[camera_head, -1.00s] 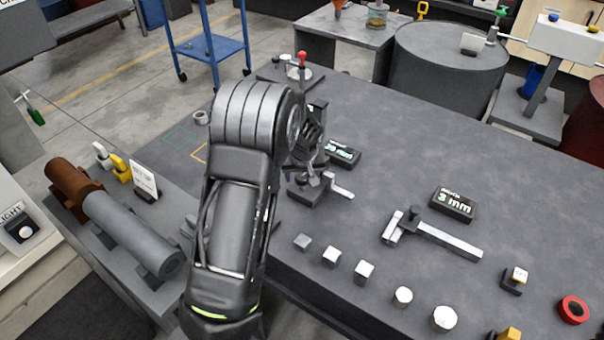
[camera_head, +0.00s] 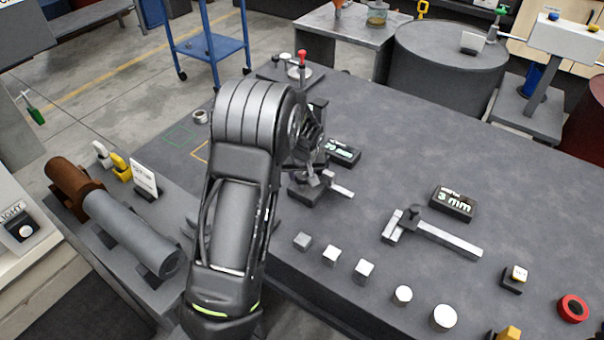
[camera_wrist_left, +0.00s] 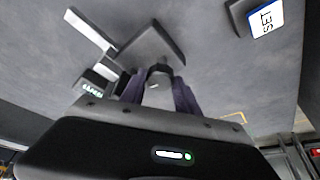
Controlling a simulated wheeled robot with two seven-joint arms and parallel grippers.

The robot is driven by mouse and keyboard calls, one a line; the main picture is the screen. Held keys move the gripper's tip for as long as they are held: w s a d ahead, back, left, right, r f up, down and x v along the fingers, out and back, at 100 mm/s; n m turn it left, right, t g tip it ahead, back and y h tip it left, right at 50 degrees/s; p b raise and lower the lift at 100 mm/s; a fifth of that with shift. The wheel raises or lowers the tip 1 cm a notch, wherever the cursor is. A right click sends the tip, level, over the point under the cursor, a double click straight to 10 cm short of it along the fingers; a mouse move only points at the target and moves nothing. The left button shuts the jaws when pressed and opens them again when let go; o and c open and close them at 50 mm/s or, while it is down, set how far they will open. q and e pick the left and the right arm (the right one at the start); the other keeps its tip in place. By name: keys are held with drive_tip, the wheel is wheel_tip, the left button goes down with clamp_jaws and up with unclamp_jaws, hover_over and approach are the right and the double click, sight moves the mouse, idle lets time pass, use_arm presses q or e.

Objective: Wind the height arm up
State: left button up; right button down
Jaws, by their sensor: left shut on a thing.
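The height gauge stands on the dark workbench (camera_head: 400,170), its dark base (camera_head: 306,194) and pale bar (camera_head: 342,190) showing below my left gripper (camera_head: 316,172). The gripper and forearm hide most of its upright part, so I cannot make out the height arm. In the left wrist view, my left gripper (camera_wrist_left: 158,90) is shut on a small dark knob (camera_wrist_left: 158,73) above the gauge's base (camera_wrist_left: 148,48). The pale bar (camera_wrist_left: 90,28) shows to the left. A mm readout (camera_head: 342,152) stands just behind; I cannot read its digits surely. My right gripper is not in view.
A caliper-like slide (camera_head: 440,236) and a 3 mm readout (camera_head: 453,204) lie to the right. Several small metal blocks (camera_head: 332,255) line the front edge. A red-handled stand (camera_head: 302,68) is at the back corner. The bench's back right is clear.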

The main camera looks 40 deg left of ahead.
use_arm(q)
drive_tip(key=shift+f, duration=0.1)
clamp_jaws()
drive_tip(key=m+b, duration=0.2)
drive_tip(key=m+t+h+b, duration=0.1)
drive_tip(key=b, duration=0.1)
drive_tip(key=shift+s+a+f+m, duration=0.1)
drive_tip(key=shift+a+f+m, duration=0.1)
drive_tip(key=shift+m, duration=0.2)
drive_tip(key=m+h+b, duration=0.1)
drive_tip(key=m+b, duration=0.2)
drive_tip(key=shift+a+m+h+b, duration=0.1)
drive_tip(key=shift+m+h+b, duration=0.3)
drive_tip(key=m+h+b, duration=0.1)
drive_tip(key=m+b, duration=0.1)
drive_tip(key=m, duration=0.1)
drive_tip(key=shift+r+m, duration=0.15)
drive_tip(key=shift+m, duration=0.15)
drive_tip(key=shift+a+r+m+g+h+b, duration=0.1)
drive_tip(key=shift+m+g+h+b, duration=0.2)
drive_tip(key=shift+m+h+b, duration=0.9)
drive_tip(key=shift+m+y+p, duration=0.5)
drive_tip(key=o, duration=1.3)
unclamp_jaws()
drive_tip(key=shift+c, duration=0.2)
